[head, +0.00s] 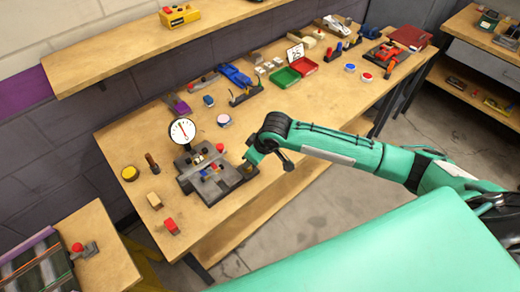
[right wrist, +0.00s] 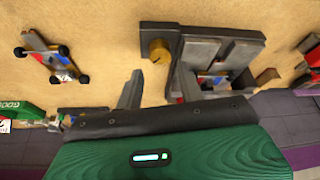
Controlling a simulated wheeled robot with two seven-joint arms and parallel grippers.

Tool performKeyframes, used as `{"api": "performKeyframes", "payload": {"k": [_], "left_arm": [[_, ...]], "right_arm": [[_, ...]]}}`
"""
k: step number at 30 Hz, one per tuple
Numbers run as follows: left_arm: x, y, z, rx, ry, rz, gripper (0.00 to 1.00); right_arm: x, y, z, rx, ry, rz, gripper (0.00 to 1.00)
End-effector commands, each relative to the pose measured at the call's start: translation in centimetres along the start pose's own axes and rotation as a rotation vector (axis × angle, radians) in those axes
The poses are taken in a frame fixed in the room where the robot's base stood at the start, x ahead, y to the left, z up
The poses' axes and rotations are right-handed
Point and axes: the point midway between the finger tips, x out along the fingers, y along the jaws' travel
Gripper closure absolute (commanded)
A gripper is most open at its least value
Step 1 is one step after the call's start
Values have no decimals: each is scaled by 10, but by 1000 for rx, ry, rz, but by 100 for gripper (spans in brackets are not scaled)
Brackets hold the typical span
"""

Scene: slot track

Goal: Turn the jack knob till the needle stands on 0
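The jack knob is a round brass knob (head: 249,170) at the right end of the dark grey fixture (head: 190,186) in the head view. In the right wrist view the knob (right wrist: 158,50) sits beside the grey plate (right wrist: 222,50), just beyond my fingertips. My right gripper (right wrist: 160,88) is open, its two fingers apart with nothing between them. In the head view it is above and close to the knob. The white round gauge (head: 182,131) stands behind the fixture; its red needle points up and slightly left, and its numbers are too small to read. My left gripper is not in view.
A small car (head: 213,168) lies on the fixture. Trays (head: 286,77), tools and cars stand at the back. A shelf (head: 110,65) overhangs the bench's rear.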

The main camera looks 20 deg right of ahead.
Motion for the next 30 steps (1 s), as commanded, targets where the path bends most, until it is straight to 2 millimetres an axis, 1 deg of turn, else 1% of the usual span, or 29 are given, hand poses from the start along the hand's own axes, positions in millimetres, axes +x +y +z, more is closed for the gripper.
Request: {"api": "performKeyframes", "payload": {"k": [1,3,6,9,12,17,30], "left_arm": [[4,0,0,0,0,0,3],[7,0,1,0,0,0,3],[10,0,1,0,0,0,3],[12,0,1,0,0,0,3],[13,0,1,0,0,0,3],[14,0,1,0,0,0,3],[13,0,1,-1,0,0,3]], "right_arm": [[-11,1,0,-2,4,1,61],[-27,0,1,-3,3,1,61],[-48,1,1,-1,2,2,61],[-64,0,0,-2,2,2,61],[-75,0,0,-1,1,1,61],[-82,0,0,0,0,1,61],[-82,0,0,0,0,0,61]]}}
